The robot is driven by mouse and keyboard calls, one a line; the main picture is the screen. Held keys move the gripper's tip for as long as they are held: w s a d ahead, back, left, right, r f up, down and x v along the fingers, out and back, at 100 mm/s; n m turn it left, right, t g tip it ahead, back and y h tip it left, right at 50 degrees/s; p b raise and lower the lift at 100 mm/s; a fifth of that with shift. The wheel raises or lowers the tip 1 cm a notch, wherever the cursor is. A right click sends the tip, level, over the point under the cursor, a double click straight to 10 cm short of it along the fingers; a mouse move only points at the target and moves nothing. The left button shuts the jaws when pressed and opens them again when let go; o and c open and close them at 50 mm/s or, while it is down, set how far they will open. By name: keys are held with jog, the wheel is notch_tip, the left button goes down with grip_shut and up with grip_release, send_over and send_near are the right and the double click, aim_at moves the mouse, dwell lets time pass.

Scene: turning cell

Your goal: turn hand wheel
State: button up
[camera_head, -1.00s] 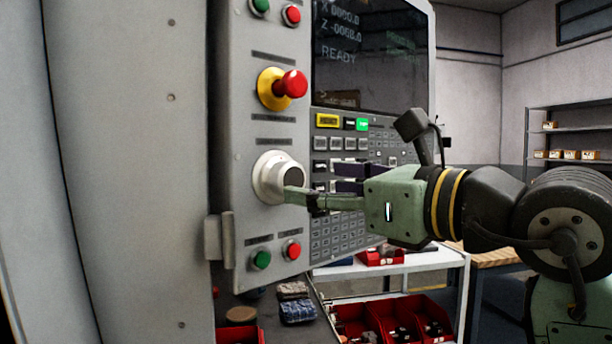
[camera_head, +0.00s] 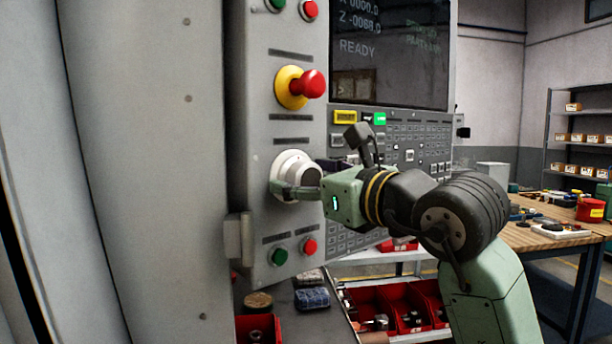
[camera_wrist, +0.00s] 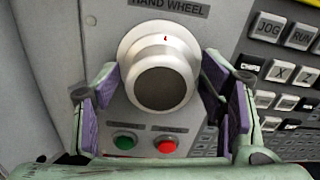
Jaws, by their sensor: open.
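The hand wheel (camera_head: 297,176) is a round pale knob with a dark centre on the control panel, below the red and yellow emergency stop. In the wrist view the hand wheel (camera_wrist: 158,78) sits under a "HAND WHEEL" label, with a small red mark near its top. My gripper (camera_head: 300,190) is at the wheel in the head view. In the wrist view my gripper (camera_wrist: 160,100) is open, one purple-padded finger on each side of the wheel, with visible gaps. The far finger is largely hidden in the head view.
The emergency stop (camera_head: 303,86) juts out above the wheel. A green button (camera_wrist: 125,141) and a red button (camera_wrist: 167,145) lie just below it. The keypad (camera_head: 410,150) is to the right. A wooden bench (camera_head: 545,236) is at right.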

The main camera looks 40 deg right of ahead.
jog(key=c, duration=0.9)
jog(key=shift+o, duration=0.2)
jog(key=shift+f+n+b, duration=0.1)
jog(key=shift+n+b, duration=0.3)
jog(key=shift+b, duration=0.05)
